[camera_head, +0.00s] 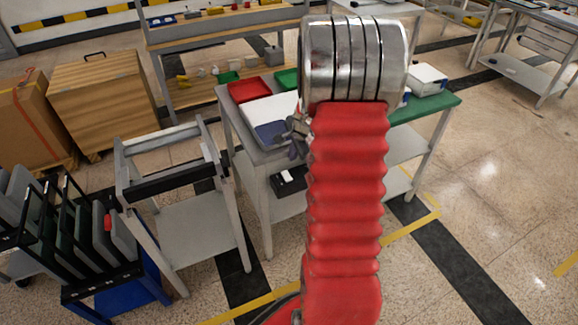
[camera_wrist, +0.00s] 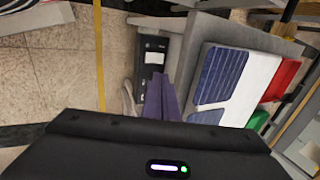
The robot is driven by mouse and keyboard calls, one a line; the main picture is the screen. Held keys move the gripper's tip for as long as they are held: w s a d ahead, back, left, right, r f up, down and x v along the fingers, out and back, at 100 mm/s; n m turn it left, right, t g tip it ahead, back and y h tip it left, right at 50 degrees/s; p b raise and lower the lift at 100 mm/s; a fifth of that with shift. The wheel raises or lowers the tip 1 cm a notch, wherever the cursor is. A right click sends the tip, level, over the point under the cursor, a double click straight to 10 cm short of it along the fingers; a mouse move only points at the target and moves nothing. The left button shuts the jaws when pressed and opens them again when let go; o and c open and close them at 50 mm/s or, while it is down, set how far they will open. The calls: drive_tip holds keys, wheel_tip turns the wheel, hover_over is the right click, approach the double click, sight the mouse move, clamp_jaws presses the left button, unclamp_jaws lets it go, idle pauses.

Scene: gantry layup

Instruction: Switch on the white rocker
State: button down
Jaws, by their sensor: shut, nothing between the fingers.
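My gripper (camera_wrist: 170,88) shows in the wrist view as purple-grey fingers, shut and empty. A black box (camera_wrist: 153,88) lies just beyond and left of the fingertips, partly hidden by them. It bears a white patch (camera_wrist: 155,50), probably the white rocker; its on or off position is too small to tell. In the head view the black box (camera_head: 290,183) sits at the front of the grey bench, below its top, with a small white spot. My gripper (camera_head: 297,143) is above it there, at the bench's front edge, partly hidden by my red arm. I cannot tell whether fingers and box touch.
The grey bench (camera_head: 228,112) carries a red tray (camera_head: 248,91), a green tray (camera_head: 287,79), a white sheet and a blue panel (camera_head: 271,133). An empty grey cart (camera_head: 198,225) stands left of it. A blue-based rack (camera_head: 118,287) is at lower left. Floor at right is clear.

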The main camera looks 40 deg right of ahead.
sight(287, 177)
drive_tip(key=shift+x, duration=7)
drive_tip(key=shift+w+f, duration=0.1)
drive_tip(key=shift+w, duration=0.05)
drive_tip(key=shift+s, duration=0.2)
drive_tip(key=shift+s+a, duration=0.15)
drive_tip(key=shift+s, duration=0.5)
drive_tip(key=v, duration=1.4)
